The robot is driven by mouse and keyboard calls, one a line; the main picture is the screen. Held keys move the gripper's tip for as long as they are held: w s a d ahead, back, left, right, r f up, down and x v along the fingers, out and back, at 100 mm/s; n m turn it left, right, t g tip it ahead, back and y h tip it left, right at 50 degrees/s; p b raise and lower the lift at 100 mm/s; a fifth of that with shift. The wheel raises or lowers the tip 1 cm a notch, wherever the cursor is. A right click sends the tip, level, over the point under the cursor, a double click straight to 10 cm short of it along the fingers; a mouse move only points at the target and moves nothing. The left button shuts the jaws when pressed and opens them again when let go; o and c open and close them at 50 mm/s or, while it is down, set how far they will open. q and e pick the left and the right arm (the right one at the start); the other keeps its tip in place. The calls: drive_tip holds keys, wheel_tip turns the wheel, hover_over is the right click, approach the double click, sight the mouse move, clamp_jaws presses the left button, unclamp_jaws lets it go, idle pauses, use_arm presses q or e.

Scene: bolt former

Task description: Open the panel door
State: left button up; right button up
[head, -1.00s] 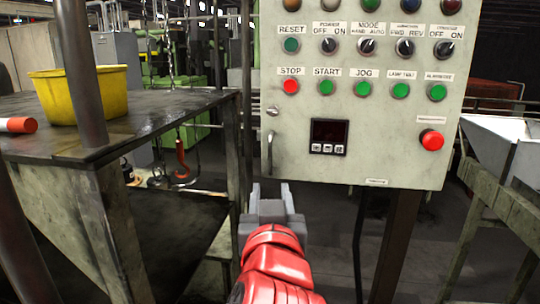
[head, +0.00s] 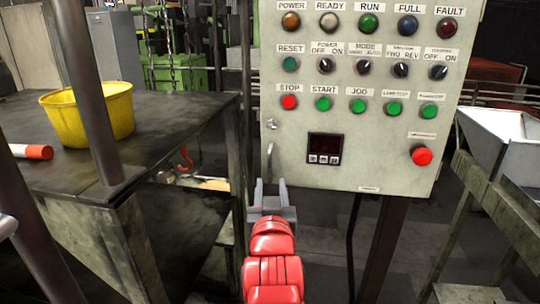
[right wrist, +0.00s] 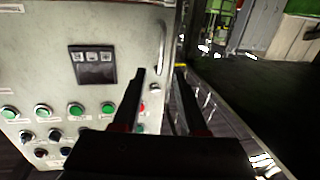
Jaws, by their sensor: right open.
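The panel door (head: 380,150) is the pale front of a control box with lamps, knobs and buttons, and it looks shut. Its thin vertical handle (head: 269,160) is at the lower left edge. My right gripper (head: 270,187) is open and empty, just below the handle in the head view. In the right wrist view the panel (right wrist: 35,60) appears upside down. There the handle (right wrist: 162,40) stands beyond and roughly between the two fingertips (right wrist: 160,70), apparently not gripped. Exact depth is hard to tell. My left gripper is not in view.
A dark metal table (head: 190,115) with a yellow bucket (head: 90,120) and an orange-and-white cylinder (head: 32,151) stands at the left. A post (head: 385,250) supports the box. A white chute (head: 505,135) on a metal frame is at the right.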

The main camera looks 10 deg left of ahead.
sight(270, 166)
drive_tip(key=w, duration=0.3)
drive_tip(key=w+a+p, duration=0.1)
drive_tip(key=w, duration=0.2)
drive_tip(key=w+p, duration=0.1)
drive_tip(key=w, duration=0.2)
drive_tip(key=shift+w+a+f, duration=0.1)
drive_tip(key=shift+w+a, duration=0.25)
clamp_jaws()
idle(0.9)
